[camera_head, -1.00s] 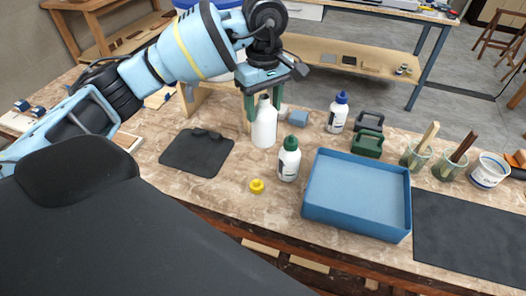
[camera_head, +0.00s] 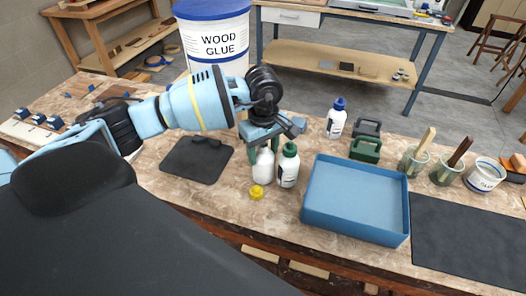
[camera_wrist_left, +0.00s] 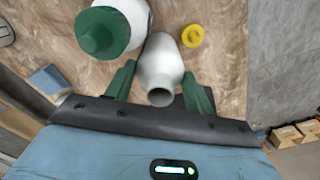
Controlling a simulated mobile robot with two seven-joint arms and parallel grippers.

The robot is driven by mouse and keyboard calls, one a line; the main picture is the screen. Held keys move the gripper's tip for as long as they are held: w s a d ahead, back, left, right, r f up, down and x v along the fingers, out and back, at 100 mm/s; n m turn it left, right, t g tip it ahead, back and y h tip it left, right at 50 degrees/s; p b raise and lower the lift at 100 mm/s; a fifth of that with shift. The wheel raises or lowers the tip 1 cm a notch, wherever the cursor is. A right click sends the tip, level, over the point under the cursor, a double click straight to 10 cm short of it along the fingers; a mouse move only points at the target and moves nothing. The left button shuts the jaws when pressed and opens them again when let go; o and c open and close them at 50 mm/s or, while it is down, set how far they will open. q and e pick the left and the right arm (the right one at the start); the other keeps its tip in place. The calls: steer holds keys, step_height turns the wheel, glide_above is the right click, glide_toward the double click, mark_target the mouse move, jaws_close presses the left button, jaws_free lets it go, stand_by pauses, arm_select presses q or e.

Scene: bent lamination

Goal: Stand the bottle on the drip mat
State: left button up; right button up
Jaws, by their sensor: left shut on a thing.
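The white bottle (camera_head: 263,170) has no cap on its neck. It is upright between the fingers of my left gripper (camera_head: 263,143), which is shut on it from above. In the left wrist view its open mouth (camera_wrist_left: 160,97) shows between the green fingers (camera_wrist_left: 160,92). Its base is at or close to the tabletop; I cannot tell if it touches. A small dark mat (camera_head: 185,165) lies to its left, with a gap between them. A larger dark mat (camera_head: 465,245) lies at the far right. Nothing labels either as the drip mat. My right gripper is not in view.
A green-capped bottle (camera_head: 287,168) stands close on the right of the white one. A yellow cap (camera_head: 257,192) lies just in front. A blue tray (camera_head: 357,228) is farther right. A blue-capped bottle (camera_head: 336,120) and green box (camera_head: 365,149) stand behind.

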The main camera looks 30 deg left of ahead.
arm_select(q)
steer(key=shift+f, duration=0.35)
steer(key=shift+f, duration=0.2)
steer(key=o, duration=1.4)
